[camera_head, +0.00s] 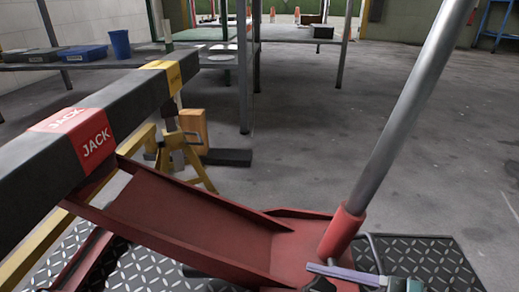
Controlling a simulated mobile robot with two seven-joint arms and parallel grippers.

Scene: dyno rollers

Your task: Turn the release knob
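A red floor jack (200,221) lies on the floor, its arm reaching up toward a dark beam (50,165) with red JACK labels. A grey handle bar (405,110) rises from a red socket (341,234) and leans to the right. A small black part (319,285) at the bottom edge may be the release knob, but it is cut off and I cannot be sure. What looks like my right gripper (325,271) shows at the bottom edge beside that part, with one pale purple finger pointing left. Its other finger is not clear. My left gripper is not in view.
A diamond-plate mat (425,262) lies under the jack. A yellow stand (180,150) stands behind the beam. A bench with a blue tray (83,52) and a blue cup (120,43) is at the back left. The floor to the right is clear.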

